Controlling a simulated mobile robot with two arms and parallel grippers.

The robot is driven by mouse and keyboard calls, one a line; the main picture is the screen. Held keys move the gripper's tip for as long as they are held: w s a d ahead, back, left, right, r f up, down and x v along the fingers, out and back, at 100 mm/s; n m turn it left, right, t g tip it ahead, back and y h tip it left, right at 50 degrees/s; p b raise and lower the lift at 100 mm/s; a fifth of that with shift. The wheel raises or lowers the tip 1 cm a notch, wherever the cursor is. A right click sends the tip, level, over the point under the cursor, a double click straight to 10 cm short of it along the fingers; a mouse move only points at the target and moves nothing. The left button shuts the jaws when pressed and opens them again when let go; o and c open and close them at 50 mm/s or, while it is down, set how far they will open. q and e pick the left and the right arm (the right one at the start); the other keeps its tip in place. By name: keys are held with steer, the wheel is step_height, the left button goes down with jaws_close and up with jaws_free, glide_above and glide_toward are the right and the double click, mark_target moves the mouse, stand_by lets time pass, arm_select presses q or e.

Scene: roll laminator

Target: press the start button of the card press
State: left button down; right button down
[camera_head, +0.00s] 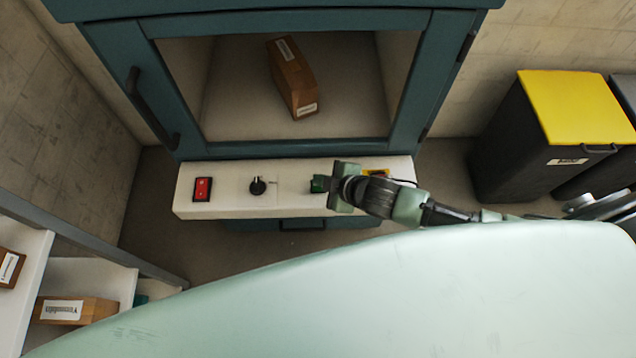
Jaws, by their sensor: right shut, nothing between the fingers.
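The card press (290,22) is a teal cabinet with a framed window. Its white control panel (225,206) runs along the front below the window. A green button (318,184), which looks like the start button, is on the panel right of a black knob (257,186). My right gripper (338,187) is shut and empty, over the panel just right of the green button. It partly covers the panel there, and I cannot tell whether it touches the button. My left gripper is not in view.
A red rocker switch (202,189) is at the panel's left end, and a yellow patch (376,173) lies behind my gripper. A brown box (291,80) is inside the press. A black bin with a yellow lid (575,105) stands right. Shelves with boxes (75,310) stand left.

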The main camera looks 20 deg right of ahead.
steer(key=shift+f, duration=0.25)
